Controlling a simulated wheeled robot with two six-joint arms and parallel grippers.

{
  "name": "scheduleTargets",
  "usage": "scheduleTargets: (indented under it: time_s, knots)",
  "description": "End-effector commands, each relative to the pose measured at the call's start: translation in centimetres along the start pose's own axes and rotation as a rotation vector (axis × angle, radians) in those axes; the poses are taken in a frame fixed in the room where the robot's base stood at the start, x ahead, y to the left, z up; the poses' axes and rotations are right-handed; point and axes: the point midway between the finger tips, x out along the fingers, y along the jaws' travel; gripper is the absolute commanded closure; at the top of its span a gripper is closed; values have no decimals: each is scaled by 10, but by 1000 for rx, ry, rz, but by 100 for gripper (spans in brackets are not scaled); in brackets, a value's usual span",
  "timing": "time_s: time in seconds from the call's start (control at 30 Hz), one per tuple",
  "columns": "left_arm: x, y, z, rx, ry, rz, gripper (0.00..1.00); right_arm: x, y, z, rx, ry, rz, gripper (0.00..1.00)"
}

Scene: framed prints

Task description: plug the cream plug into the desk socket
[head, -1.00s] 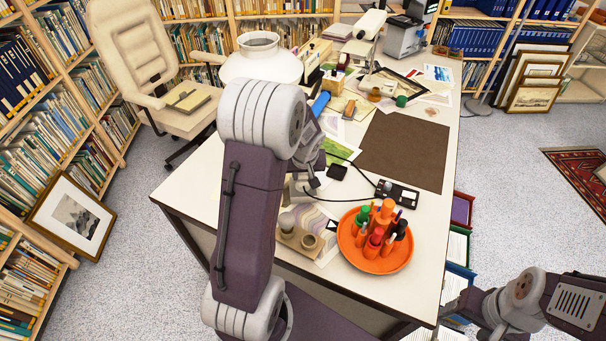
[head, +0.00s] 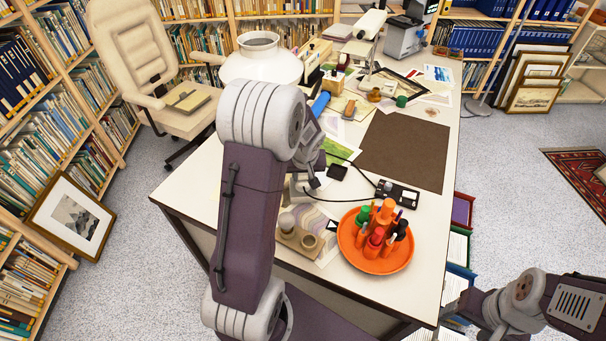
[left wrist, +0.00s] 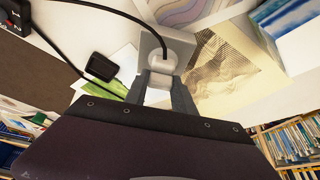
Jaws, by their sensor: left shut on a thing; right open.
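In the left wrist view my left gripper (left wrist: 161,92) is shut on the cream plug (left wrist: 162,79), which sits between its two dark fingers. A rounded cream part (left wrist: 170,55) shows just past the fingertips, over a grey plate (left wrist: 146,42) that looks like the desk socket. A black cord (left wrist: 120,12) runs to it. I cannot tell whether the plug is seated or only held against it. In the head view my left gripper (head: 314,182) is low over the desk, and my arm hides most of the plug and socket. My right gripper (head: 454,306) is open and empty, off the desk's right edge.
A black block (left wrist: 100,66) lies beside the cord. A brown mat (head: 405,150) is bare.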

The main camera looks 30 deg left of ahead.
Motion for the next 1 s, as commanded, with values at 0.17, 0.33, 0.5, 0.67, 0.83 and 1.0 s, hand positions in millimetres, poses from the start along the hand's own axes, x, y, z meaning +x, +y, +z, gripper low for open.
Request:
scheduleTargets:
  time_s: [0.17, 0.33, 0.5, 0.67, 0.83, 1.0]
  knots:
    - [4, 0, 2, 0, 0, 0, 100, 5, 0, 0, 0, 0, 0, 33]
    - [7, 0, 3, 0, 0, 0, 100, 8, 0, 1, 0, 0, 0, 33]
    - [10, 0, 4, 0, 0, 0, 100, 12, 0, 1, 0, 0, 0, 33]
    - [9, 0, 4, 0, 0, 0, 44, 11, 0, 1, 0, 0, 0, 33]
    - [9, 0, 4, 0, 0, 0, 44, 11, 0, 1, 0, 0, 0, 33]
    - [4, 0, 3, 0, 1, 1, 44, 8, 0, 1, 0, 0, 0, 33]
